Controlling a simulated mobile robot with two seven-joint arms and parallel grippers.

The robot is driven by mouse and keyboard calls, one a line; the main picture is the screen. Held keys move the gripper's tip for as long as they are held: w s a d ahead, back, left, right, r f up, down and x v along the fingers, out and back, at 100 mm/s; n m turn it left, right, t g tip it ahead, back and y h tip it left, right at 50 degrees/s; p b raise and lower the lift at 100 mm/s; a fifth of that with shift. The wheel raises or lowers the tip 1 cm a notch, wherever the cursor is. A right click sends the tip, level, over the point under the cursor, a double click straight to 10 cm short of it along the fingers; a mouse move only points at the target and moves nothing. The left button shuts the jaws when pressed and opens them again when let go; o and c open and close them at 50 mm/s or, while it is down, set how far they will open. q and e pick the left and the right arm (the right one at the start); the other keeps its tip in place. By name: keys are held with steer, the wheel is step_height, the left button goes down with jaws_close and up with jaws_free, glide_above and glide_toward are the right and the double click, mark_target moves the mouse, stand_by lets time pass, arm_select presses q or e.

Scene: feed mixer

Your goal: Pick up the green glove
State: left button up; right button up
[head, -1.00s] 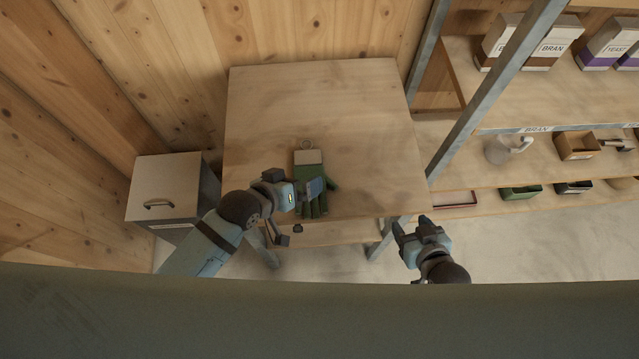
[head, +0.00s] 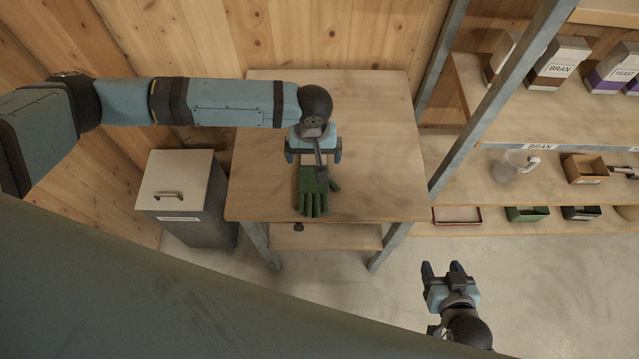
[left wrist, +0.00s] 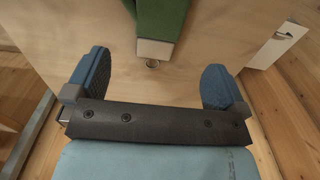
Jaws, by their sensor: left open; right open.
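The green glove (head: 314,203) lies on the wooden table near its front edge, fingers toward the front. My left gripper (head: 314,157) is open above the glove's cuff end and partly hides it in the head view. Nothing is between the fingers' pads that I can see gripped. My right gripper (head: 442,268) is open and empty above the floor, right of the table.
The table (head: 260,110) is otherwise clear on top. A lidded bin (head: 178,172) stands at its left. A metal-framed shelf (head: 500,100) with boxes, a white jug (head: 514,166) and small trays stands at the right. A wooden wall is behind.

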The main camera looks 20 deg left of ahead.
arm_select(q)
glide_above(313, 184)
steer(key=f, duration=0.8)
steer(key=shift+w, duration=0.2)
steer(key=shift+s+f+p, duration=0.15)
steer(key=shift+f+p, duration=0.25)
steer(key=shift+f, duration=1.05)
steer(key=shift+s+f+p, duration=0.1)
steer(key=shift+f+p, duration=0.25)
steer(key=shift+f, duration=1.05)
steer(key=c, duration=0.6)
